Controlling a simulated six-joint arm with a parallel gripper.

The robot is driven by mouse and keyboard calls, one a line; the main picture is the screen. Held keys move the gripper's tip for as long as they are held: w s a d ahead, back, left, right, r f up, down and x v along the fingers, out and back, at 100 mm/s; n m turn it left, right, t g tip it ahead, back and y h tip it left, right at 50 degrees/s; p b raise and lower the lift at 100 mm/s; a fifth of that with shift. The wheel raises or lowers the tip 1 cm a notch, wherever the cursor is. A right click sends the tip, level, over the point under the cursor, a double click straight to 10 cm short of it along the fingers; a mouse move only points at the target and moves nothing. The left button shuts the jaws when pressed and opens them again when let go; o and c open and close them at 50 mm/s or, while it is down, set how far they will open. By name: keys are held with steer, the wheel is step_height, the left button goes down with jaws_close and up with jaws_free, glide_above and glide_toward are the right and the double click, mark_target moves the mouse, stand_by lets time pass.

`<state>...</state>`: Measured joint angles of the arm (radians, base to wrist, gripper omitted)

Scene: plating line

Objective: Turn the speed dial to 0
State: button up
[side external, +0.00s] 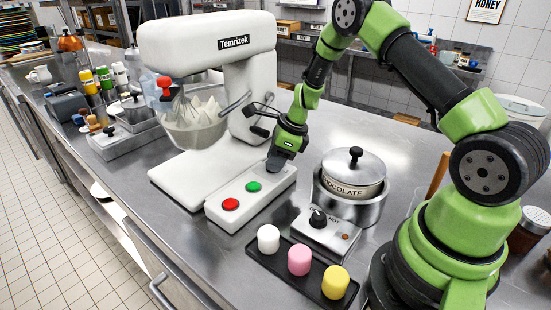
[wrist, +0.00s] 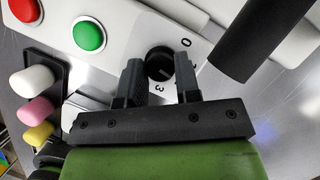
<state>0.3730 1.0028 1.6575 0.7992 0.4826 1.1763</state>
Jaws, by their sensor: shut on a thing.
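The black round speed dial (wrist: 158,60) sits on the white control panel of the mixer (side external: 205,60), in the wrist view. The dial lies between my gripper's fingers (wrist: 160,70), which are shut on it. A "0" shows at the dial's upper right and a "3" below it. A pale mark on the dial points to the lower right, towards a part of the scale that a finger partly hides. In the side view, my gripper (side external: 275,163) comes down at the panel's far end and hides the dial.
A red button (side external: 231,204) and a green button (side external: 254,187) are on the same panel. A chocolate pot (side external: 352,180) on a warmer stands close on the right. A black tray holds white, pink (side external: 299,260) and yellow pieces in front. The mixer's bowl is at left.

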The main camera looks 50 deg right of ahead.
stand_by(0.3)
steer(key=o, duration=0.9)
steer(key=shift+r, duration=0.1)
steer(key=v, duration=0.9)
steer(key=shift+r, duration=0.4)
steer(key=shift+d, duration=0.15)
